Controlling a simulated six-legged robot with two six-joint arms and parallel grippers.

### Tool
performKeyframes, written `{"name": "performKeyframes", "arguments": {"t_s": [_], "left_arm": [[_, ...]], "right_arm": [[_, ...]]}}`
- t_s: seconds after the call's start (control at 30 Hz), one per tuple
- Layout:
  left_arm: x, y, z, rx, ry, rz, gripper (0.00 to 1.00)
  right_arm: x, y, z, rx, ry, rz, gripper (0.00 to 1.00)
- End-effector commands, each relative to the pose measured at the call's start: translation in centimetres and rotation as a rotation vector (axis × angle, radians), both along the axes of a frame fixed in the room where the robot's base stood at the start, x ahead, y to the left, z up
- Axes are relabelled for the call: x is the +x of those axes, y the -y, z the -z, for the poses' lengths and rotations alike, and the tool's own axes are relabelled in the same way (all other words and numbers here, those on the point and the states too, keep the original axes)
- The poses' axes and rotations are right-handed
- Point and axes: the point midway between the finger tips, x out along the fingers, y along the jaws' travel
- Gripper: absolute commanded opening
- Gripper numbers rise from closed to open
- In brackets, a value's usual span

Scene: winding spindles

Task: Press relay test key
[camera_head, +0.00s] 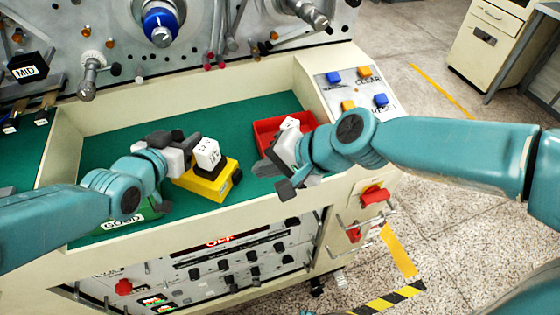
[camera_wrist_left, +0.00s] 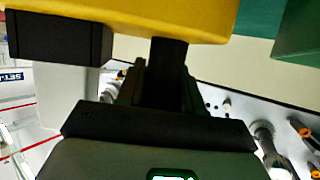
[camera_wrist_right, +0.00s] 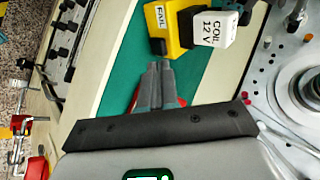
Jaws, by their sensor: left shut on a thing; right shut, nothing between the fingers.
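The yellow tester (camera_head: 205,182) is above the green bench top, with a white block (camera_head: 207,153) on it. The right wrist view shows this block labelled COIL 12 V (camera_wrist_right: 212,27) and a FAIL label on the tester (camera_wrist_right: 162,18). A small black block (camera_wrist_right: 157,46) on the tester's near side faces my right fingertips; I cannot tell surely whether it is the test key. My left gripper (camera_wrist_left: 166,75) is shut on a black part under the yellow body. My right gripper (camera_wrist_right: 160,68) is shut and empty, its tips close to the tester; contact is unclear.
A red tray (camera_head: 262,130) lies behind my right gripper. A green tray marked GOOD (camera_head: 118,222) is partly hidden by my left arm. A sloped panel (camera_head: 352,88) with blue and orange buttons stands at the right. Green bench top is free behind the tester.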

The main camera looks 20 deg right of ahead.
Motion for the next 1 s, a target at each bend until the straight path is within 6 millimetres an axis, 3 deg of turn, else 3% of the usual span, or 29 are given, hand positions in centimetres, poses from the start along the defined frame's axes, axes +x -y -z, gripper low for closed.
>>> {"name": "performKeyframes", "arguments": {"t_s": [0.3, 1.0], "left_arm": [[-0.1, -0.1, 0.3, 0.006, -0.006, 0.001, 0.00], [0.1, -0.3, 0.2, 0.004, -0.002, -0.005, 0.00]], "right_arm": [[-2.1, 2.4, -2.7, -0.001, -0.001, 0.003, 0.00], [-2.3, 2.5, -2.8, -0.001, -0.003, 0.001, 0.00]]}}
